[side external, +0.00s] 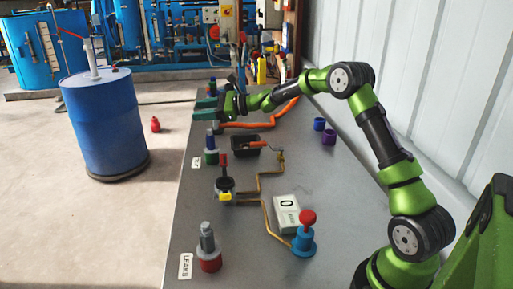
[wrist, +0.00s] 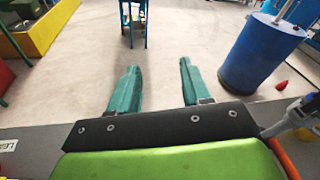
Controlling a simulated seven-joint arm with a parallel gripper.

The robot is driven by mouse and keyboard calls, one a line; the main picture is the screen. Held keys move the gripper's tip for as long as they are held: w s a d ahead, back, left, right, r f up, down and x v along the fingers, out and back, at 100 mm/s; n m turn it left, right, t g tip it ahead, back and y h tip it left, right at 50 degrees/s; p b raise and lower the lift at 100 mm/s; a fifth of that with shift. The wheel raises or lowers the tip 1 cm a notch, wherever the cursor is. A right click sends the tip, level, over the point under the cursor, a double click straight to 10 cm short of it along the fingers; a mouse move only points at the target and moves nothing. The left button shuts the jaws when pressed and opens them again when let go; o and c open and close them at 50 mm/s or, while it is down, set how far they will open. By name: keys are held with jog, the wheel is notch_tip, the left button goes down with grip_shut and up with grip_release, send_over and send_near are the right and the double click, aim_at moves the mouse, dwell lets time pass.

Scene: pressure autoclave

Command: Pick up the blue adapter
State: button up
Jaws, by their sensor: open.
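A small dark blue cup-like piece (side external: 319,124), likely the blue adapter, stands on the grey table near the wall in the side external view. A purple one (side external: 329,138) stands close in front of it. My gripper (side external: 203,109) is at the table's far left edge, well left of the blue piece. In the wrist view, its two teal fingers (wrist: 158,72) are spread apart with nothing between them. They point out past the table edge over the floor. The blue piece does not show in the wrist view.
The grey table (side external: 240,255) carries a copper pipe run, a red-handled valve (side external: 224,185), a gauge box (side external: 287,214), a red-knobbed blue valve (side external: 305,238) and bottle-like fittings (side external: 208,250). An orange hose (side external: 255,124) lies near my arm. A blue drum (side external: 103,125) stands on the floor.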

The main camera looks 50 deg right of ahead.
aim_at(210, 129)
jog(key=w+d+f+m+t+h, duration=0.25)
jog(key=d+f+m, duration=0.25)
jog(key=d, duration=0.3)
jog(key=shift+t+y, duration=0.25)
jog(key=shift+y, duration=0.1)
jog(key=w+f, duration=0.1)
jog(key=f, duration=0.1)
jog(key=w+f, duration=0.1)
jog(key=f, duration=0.1)
jog(key=w+f, duration=0.1)
jog(key=f, duration=0.2)
jog(key=shift+a, duration=0.2)
jog(key=shift+w+a+m, duration=0.15)
jog(key=shift+w+m, duration=0.15)
jog(key=shift+w, duration=0.1)
jog(key=shift+c, duration=0.5)
grip_shut()
